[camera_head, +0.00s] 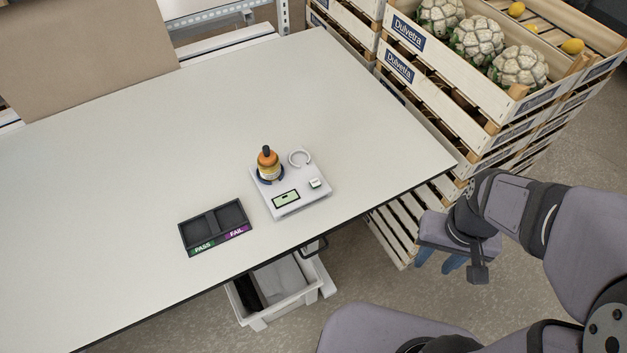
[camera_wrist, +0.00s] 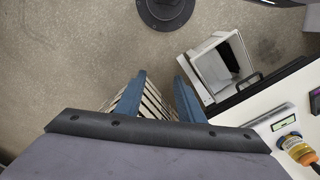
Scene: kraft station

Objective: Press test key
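The white test device (camera_head: 291,188) stands on the table, with an orange bottle (camera_head: 268,165) upright in its dark ring at the back left. A pale ring holder (camera_head: 300,158) on it looks empty. A small display (camera_head: 286,198) and a small light key (camera_head: 315,183) are on its front part. My gripper (camera_head: 440,265) is off the table's front right edge, apart from the device. In the wrist view its two blue fingers (camera_wrist: 157,98) are spread with nothing between them. The bottle (camera_wrist: 299,150) and display (camera_wrist: 284,123) show there at lower right.
A dark two-compartment tray (camera_head: 215,227) marked PASS and FAIL lies left of the device. Stacked wooden crates (camera_head: 470,85) with cauliflowers stand at the table's right side. A white bin (camera_head: 280,288) is below the front edge.

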